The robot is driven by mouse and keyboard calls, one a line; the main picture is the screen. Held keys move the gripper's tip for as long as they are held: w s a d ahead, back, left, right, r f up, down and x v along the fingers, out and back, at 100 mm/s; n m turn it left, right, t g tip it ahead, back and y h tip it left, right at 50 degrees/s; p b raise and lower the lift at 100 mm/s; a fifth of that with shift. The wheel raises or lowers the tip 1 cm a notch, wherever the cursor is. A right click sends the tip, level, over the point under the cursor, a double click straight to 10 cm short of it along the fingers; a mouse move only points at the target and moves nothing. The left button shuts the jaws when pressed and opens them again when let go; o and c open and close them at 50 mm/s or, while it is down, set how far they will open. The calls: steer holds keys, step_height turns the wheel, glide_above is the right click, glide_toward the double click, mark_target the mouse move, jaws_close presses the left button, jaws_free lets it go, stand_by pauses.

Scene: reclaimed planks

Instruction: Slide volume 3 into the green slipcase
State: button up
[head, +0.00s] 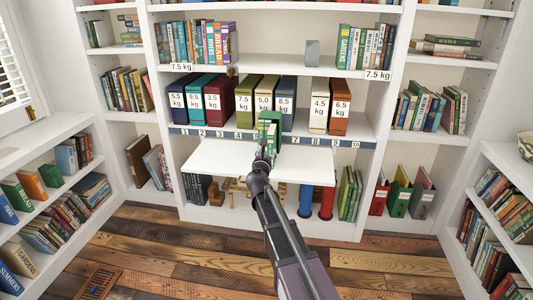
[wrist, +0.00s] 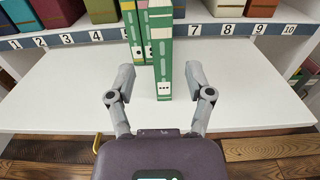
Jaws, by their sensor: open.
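Green volumes with pale bands and dotted labels stand upright together on the white pull-out board. Volume 3 (wrist: 164,70), with three dots on its label, stands at the right and juts nearer to me than the other green volumes (wrist: 134,28). The green group also shows in the head view (head: 269,123). I cannot clearly tell the green slipcase apart from the volumes. My gripper (wrist: 160,76) is open, with one finger on each side of volume 3's near end and a gap at both sides. In the head view, my gripper (head: 263,158) is in front of the group.
The white board (head: 215,160) is otherwise bare to the left and right. Behind it, a shelf edge with number labels (wrist: 67,39) carries heavy binders with kg tags (head: 218,100). Bookshelves stand on both sides. Blue and red cylinders (head: 306,200) stand below the board.

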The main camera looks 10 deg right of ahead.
mark_target(270, 153)
steer(key=shift+f+b, duration=0.35)
steer(key=shift+f, duration=0.05)
jaws_close()
steer(key=shift+n+h, duration=0.4)
steer(key=shift+n, duration=0.3)
steer(key=f+b, duration=0.4)
steer(key=shift+s+a, duration=0.2)
steer(key=shift+s, duration=0.1)
steer(key=shift+w, duration=0.1)
steer(key=shift+x, duration=2.9)
steer(key=shift+f, duration=0.15)
